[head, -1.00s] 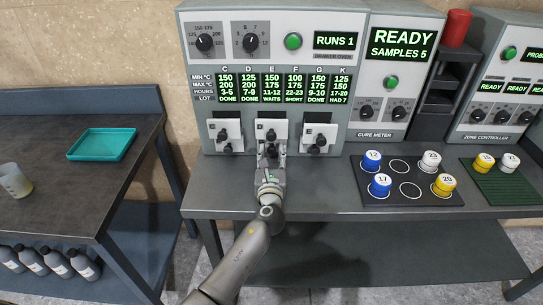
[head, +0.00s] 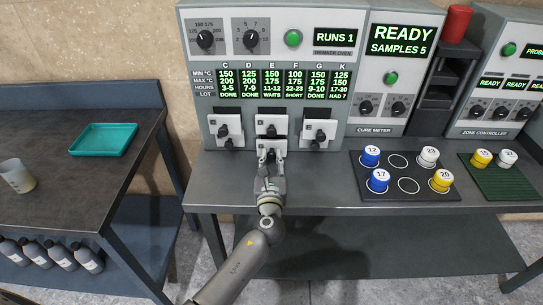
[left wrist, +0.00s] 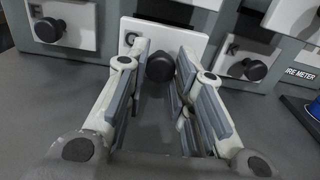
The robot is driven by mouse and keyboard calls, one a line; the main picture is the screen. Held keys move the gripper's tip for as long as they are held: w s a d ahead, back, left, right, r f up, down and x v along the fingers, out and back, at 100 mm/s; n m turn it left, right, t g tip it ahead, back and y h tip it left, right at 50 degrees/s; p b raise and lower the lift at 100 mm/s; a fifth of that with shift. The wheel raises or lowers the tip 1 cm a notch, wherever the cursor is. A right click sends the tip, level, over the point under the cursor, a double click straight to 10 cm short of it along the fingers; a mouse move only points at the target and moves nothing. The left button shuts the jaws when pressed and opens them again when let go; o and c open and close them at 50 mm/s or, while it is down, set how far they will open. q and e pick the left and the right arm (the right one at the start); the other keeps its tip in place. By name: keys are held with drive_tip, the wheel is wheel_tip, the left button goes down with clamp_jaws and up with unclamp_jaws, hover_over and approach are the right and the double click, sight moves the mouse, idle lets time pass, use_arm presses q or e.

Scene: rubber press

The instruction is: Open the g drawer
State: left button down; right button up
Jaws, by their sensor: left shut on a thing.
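The g drawer (head: 263,145) is the lower middle one of the small white-fronted drawers in the oven cabinet. In the left wrist view its white front (left wrist: 190,42) stands forward of its neighbours, with a dark gap behind its top edge. Its round black knob (left wrist: 159,68) lies between the finger pads. My left gripper (head: 268,160) is shut on this knob, in front of the cabinet; its fingers also show in the left wrist view (left wrist: 157,76). In the head view the gripper partly covers the knob. My right gripper is not in view.
Closely spaced drawers flank it on the left (head: 229,128) and right (head: 319,132), with another (head: 272,124) above. A black sample mat (head: 405,185) with blue, white and yellow pots lies to the right. The grey bench (head: 320,190) before the drawers is clear.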

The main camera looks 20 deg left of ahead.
use_arm(q)
drive_tip(key=shift+f, duration=0.1)
drive_tip(key=c, duration=1.2)
unclamp_jaws()
drive_tip(key=v, duration=1.2)
